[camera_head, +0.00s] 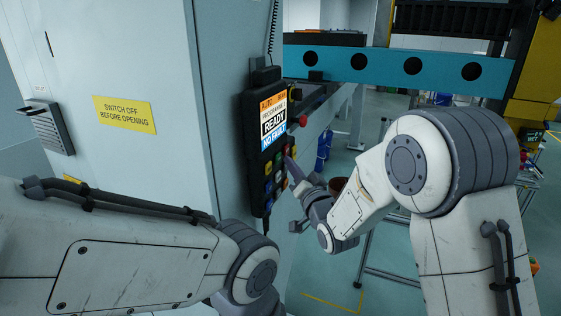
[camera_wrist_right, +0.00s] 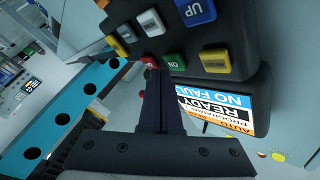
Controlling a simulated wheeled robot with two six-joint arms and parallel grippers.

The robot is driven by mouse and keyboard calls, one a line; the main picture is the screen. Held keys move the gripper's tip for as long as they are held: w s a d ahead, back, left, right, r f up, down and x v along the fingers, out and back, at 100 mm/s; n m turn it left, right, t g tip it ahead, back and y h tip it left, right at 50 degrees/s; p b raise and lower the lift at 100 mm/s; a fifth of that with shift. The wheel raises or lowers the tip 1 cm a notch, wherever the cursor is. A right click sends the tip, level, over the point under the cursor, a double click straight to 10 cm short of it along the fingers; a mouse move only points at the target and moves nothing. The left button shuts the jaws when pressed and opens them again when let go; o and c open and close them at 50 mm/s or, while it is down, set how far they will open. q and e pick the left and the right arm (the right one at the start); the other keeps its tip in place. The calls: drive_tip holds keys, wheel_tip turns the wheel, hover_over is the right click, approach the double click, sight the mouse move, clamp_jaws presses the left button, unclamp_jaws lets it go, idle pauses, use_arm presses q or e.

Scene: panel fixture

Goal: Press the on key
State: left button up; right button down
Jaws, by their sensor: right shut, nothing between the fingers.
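The dark control pendant (camera_head: 255,150) hangs on the side of the grey cabinet, its screen reading READY and NO FAULT. In the right wrist view the green ON key (camera_wrist_right: 176,62) sits on the keypad, with a red key (camera_wrist_right: 147,60) beside it. My right gripper (camera_wrist_right: 155,74) is shut and empty, its fingertips at the lower edge of these two keys, partly over the red one. I cannot tell whether they touch a key. In the head view the right gripper (camera_head: 289,158) is at the pendant's right edge. My left gripper is out of view.
Blue UP (camera_wrist_right: 197,11), white and yellow keys lie close around the ON key. A red knob (camera_head: 303,120) sticks out right of the pendant. A blue beam (camera_head: 440,70) with round holes crosses behind. My left forearm is below the pendant.

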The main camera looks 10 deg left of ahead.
drive_tip(key=shift+d, duration=0.15)
drive_tip(key=shift+s+d+b, duration=0.25)
drive_tip(key=shift+d, duration=0.55)
drive_tip(key=shift+s+d+b, duration=0.25)
drive_tip(key=shift+s+d, duration=0.05)
drive_tip(key=shift+d, duration=0.5)
drive_tip(key=shift+s+d+b, duration=0.25)
drive_tip(key=shift+d, duration=0.55)
